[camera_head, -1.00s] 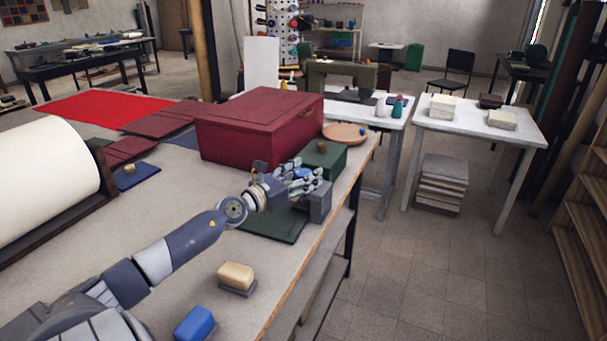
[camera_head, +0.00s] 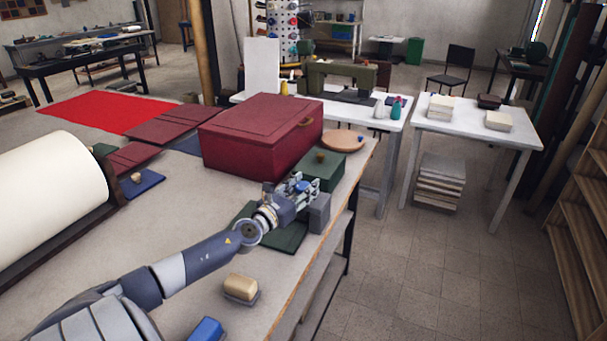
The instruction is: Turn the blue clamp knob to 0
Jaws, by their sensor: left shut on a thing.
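My left gripper (camera_head: 301,192) reaches from the lower left to a grey clamp block (camera_head: 319,213) at the table's right edge. It is shut on the blue clamp knob (camera_head: 302,185), of which only a little blue shows among the fingers. The fingers hide most of the knob, and any mark or number on it is too small to read. The green mat (camera_head: 287,238) lies flat beside the clamp, partly under my forearm. My right gripper is not in view.
A dark green box with a round knob (camera_head: 324,172) stands just behind the clamp. A large red box (camera_head: 255,135) is behind it to the left. A tan block (camera_head: 241,288) and a blue block (camera_head: 205,330) lie near the front edge.

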